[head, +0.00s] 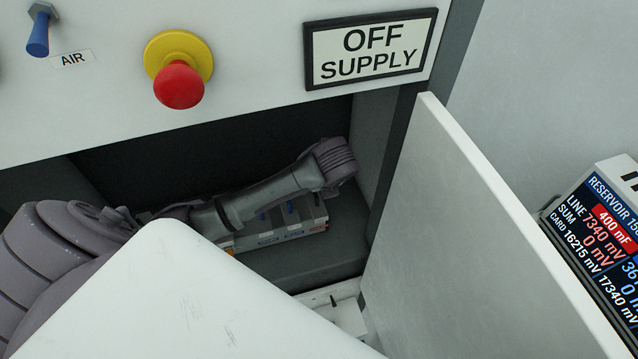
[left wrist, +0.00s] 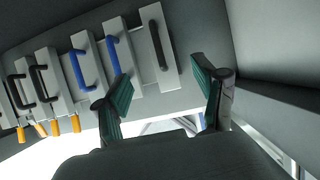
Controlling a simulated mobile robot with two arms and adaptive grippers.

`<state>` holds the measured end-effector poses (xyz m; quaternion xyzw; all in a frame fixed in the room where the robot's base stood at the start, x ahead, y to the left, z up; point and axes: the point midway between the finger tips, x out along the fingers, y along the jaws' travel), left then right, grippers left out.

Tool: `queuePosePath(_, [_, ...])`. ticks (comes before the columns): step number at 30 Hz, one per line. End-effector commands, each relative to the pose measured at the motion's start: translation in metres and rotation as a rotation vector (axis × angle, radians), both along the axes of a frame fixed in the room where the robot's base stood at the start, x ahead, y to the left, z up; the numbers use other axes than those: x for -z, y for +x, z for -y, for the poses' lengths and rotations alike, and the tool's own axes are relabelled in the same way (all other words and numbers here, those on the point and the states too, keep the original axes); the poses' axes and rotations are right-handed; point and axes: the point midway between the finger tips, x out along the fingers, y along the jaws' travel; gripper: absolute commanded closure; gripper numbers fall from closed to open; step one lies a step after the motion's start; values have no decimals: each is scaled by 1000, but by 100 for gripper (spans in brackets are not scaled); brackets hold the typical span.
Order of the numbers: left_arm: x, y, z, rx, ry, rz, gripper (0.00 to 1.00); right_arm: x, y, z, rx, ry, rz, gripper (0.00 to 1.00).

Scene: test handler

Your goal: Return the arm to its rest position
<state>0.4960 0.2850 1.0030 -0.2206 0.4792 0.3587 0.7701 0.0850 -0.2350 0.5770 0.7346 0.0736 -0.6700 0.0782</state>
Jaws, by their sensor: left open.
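My left arm (head: 280,190) comes in from the left and reaches into the dark recess under the front panel. Its gripper is hidden in the head view. In the left wrist view my left gripper (left wrist: 160,92) is open, with its two teal-padded fingers apart and nothing between them. Beyond the fingers is a row of grey modules with blue and black handles; the nearest black-handled module (left wrist: 154,58) lies just past the gap. My right gripper is in neither view.
An open white door (head: 470,230) stands close to the arm's right. A white panel (head: 180,300) covers the lower foreground. Above the recess are a red button (head: 179,86), an OFF SUPPLY sign (head: 370,50) and a blue toggle (head: 39,35). A display (head: 605,225) is at the right edge.

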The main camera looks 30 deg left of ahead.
Motion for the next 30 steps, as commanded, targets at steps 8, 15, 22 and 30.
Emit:
queuePosePath(8, [0,0,0,0,0,0,30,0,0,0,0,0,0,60])
queuePosePath(15, [0,0,0,0,0,0,30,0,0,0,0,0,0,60])
queuePosePath(22, [12,-20,20,-101,-91,34,30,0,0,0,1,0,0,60])
queuePosePath(30, [28,-121,83,-845,-542,188,30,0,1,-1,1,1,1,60])
